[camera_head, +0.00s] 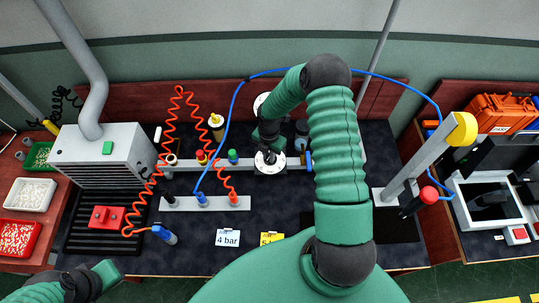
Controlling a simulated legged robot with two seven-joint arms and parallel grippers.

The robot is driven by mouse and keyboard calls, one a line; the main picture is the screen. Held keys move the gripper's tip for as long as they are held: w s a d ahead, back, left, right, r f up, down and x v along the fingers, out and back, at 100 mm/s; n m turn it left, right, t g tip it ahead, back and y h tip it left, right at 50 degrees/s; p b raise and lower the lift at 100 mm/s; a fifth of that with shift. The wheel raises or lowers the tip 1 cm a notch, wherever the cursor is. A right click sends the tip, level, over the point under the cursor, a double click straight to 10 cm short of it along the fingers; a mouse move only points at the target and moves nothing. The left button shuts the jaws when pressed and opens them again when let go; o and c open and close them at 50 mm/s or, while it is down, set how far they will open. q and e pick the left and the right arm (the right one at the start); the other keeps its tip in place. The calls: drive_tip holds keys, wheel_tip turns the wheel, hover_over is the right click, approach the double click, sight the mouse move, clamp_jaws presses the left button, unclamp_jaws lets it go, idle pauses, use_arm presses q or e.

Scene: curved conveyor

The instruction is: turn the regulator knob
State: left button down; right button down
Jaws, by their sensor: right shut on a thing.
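My right arm reaches from the bottom middle over the bench and bends down to the regulator on the pipe. My right gripper (268,155), small and dark, points down at the top of the regulator, just above a round white-faced gauge (270,163). It is shut on the regulator knob, which is mostly hidden by the fingers. The dial reading is too small to tell. A white card marked "4 bar" (228,238) lies in front, with a partly covered yellow card (271,238) beside it.
Coiled red hoses and a blue hose run around the pipe and a grey manifold bar (228,203). A grey vented box (103,155) stands left; a slanted grey post (428,155) stands right.

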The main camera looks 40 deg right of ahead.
drive_tip(key=m, duration=0.6)
drive_tip(key=shift+w+d+m, duration=0.1)
drive_tip(key=shift+w+m, duration=0.2)
drive_tip(key=shift+w, duration=0.05)
drive_tip(key=m, duration=0.2)
drive_tip(key=m+b, duration=0.1)
drive_tip(key=m, duration=0.3)
drive_tip(key=shift+w+d, duration=0.1)
drive_tip(key=shift+w, duration=0.15)
drive_tip(key=m+b, duration=0.1)
drive_tip(key=m, duration=0.3)
drive_tip(key=shift+w+d, duration=0.1)
drive_tip(key=shift+d+r+m+b, duration=0.15)
drive_tip(key=shift+m+b, duration=0.2)
drive_tip(key=shift+m, duration=1.55)
drive_tip(key=c, duration=1.4)
unclamp_jaws()
wheel_tip(320, 180, up, 16)
drive_tip(key=b, duration=0.2)
drive_tip(key=shift+r, duration=0.25)
